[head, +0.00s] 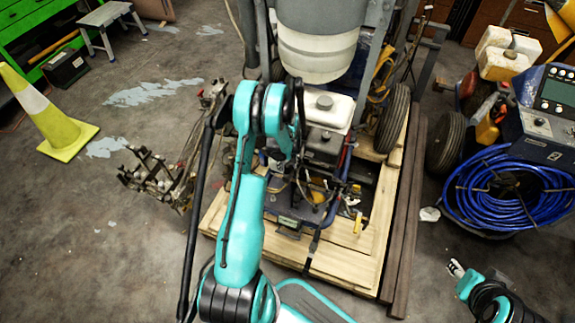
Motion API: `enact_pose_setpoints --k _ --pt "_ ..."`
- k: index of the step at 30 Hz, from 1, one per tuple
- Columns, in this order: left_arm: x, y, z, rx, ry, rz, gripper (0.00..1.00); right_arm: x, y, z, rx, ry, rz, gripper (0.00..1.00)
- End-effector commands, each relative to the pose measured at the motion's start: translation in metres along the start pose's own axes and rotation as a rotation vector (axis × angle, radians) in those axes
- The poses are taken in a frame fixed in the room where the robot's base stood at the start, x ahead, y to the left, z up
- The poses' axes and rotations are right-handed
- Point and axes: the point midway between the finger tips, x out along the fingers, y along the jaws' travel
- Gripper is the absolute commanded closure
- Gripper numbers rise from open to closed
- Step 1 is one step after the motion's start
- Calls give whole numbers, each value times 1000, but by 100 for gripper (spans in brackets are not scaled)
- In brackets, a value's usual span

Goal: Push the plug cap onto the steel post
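I cannot make out the plug cap or the steel post among the small dark parts of the line striper (325,145). The striper stands on a wooden pallet (345,262) in the middle of the head view. My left arm reaches up over the pallet and bends down at the striper's front. My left gripper (303,182) is a small dark shape against the machine's parts; its fingers and anything in them are not clear. My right gripper (456,269) is low at the right, above bare floor and apart from the machine; its finger opening is too small to judge.
A coil of blue hose (505,190) sits on another machine at the right. Dark beams (408,225) lie along the pallet's right side. A frame with cables (150,175) stands left of the pallet. A yellow cone (55,125) is farther left. Floor at the lower left is clear.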

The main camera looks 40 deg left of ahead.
Motion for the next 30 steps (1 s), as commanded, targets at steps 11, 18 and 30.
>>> enact_pose_setpoints --k 11,18,30 --pt "0 0 0 0 0 0 100 0 0 0 0 0 0 60" --pt "-2 0 0 0 0 0 100 -1 0 0 0 0 0 60" --pt "-11 0 0 0 0 0 100 -3 0 -2 0 0 0 60"
